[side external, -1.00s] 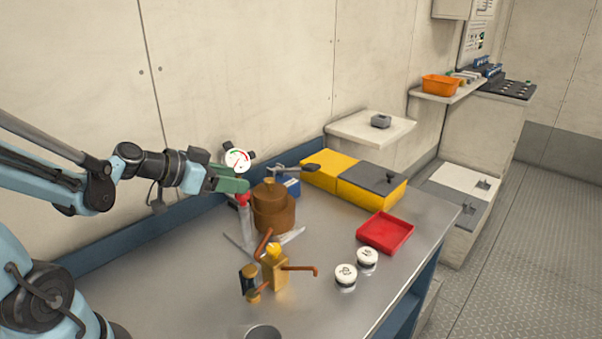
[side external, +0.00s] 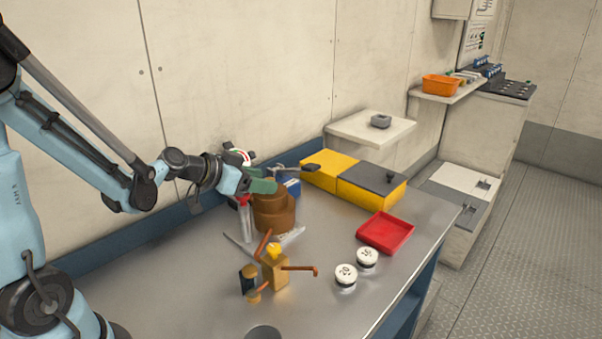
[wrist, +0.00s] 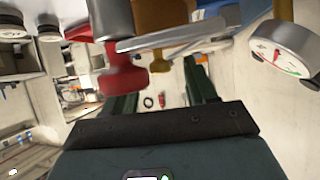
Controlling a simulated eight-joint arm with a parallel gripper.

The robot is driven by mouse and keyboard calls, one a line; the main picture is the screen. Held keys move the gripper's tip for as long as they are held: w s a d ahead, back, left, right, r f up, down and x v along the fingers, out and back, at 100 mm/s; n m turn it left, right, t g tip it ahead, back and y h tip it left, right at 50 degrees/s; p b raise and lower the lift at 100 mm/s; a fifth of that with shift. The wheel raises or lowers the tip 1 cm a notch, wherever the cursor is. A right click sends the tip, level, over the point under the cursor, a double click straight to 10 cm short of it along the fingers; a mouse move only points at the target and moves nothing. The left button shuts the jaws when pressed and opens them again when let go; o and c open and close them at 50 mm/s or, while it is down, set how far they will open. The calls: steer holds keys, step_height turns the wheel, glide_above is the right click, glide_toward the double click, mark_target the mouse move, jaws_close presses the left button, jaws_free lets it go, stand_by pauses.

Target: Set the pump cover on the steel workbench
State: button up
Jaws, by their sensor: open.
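The steel workbench (side external: 335,217) carries a brown cylindrical body (side external: 274,214) in a pale metal stand. I cannot tell for certain which thing is the pump cover. My gripper (side external: 264,186) is open, its green fingers by the top of the brown body and hiding part of it. In the wrist view, nothing shows between the fingers of the gripper (wrist: 160,95). There, a red knob (wrist: 123,82), a grey metal lever (wrist: 175,36) and part of the brown body (wrist: 150,15) lie beyond the fingers. Contact between gripper and brown body is not clear.
A white dial gauge (wrist: 288,50) sits close by on the right in the wrist view. A brass fitting with copper pipes (side external: 274,270), two white discs (side external: 346,274), a red tray (side external: 385,232) and yellow boxes (side external: 330,167) stand on the bench. The right front is mostly clear.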

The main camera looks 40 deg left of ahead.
steer(key=shift+w+f, duration=0.25)
steer(key=shift+w, duration=0.15)
jaws_close()
steer(key=shift+r, duration=0.2)
